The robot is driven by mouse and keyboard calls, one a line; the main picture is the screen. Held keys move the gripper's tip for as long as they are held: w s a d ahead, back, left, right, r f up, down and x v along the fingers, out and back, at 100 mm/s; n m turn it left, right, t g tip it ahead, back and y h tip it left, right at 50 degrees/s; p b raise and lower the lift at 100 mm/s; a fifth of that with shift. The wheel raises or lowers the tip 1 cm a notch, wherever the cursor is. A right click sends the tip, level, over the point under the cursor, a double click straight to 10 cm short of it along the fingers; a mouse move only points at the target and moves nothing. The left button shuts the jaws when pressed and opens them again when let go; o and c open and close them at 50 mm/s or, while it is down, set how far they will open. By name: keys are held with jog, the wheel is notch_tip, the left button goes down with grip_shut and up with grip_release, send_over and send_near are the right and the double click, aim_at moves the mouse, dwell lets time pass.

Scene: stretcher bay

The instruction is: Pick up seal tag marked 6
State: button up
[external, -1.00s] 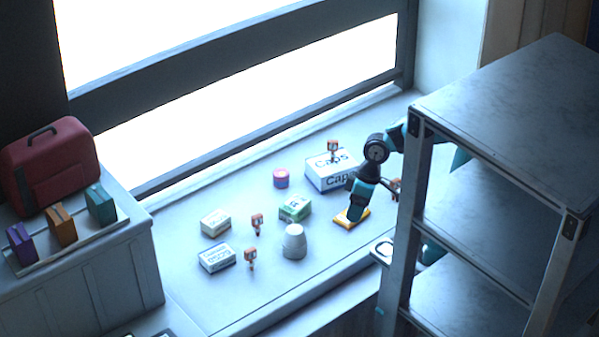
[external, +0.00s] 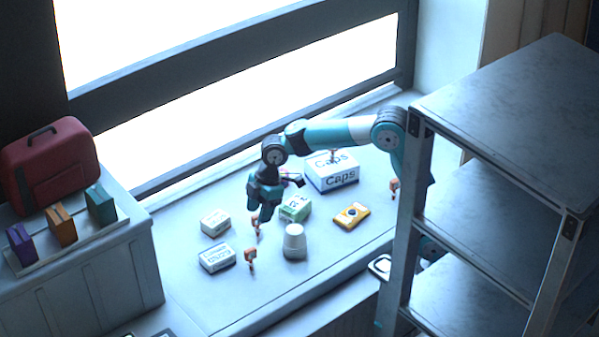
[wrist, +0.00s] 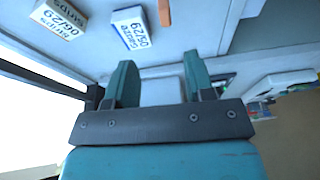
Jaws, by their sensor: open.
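Several small orange seal tags stand on the pale counter; their numbers are too small to read. One tag (external: 255,222) is right under my gripper (external: 262,208), and another tag (external: 250,257) is in front of it, beside the gauze box. A third tag (external: 393,187) stands at the right by the shelf. In the wrist view, my gripper (wrist: 159,78) has its two teal fingers apart. Another orange tag (wrist: 164,12) is at the top edge.
A metal shelf (external: 500,100) stands at right.

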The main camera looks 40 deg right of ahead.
aim_at(250, 249)
jog(key=x, duration=0.9)
jog(key=shift+a+f, duration=0.1)
jog(key=shift+f, duration=0.05)
jog(key=shift+s+a+x, duration=0.1)
jog(key=shift+s+x, duration=0.05)
jog(key=shift+x, duration=1.2)
jog(key=shift+s+a+x, duration=0.1)
jog(key=shift+s+x, duration=0.05)
jog(key=shift+x, duration=1.15)
grip_shut()
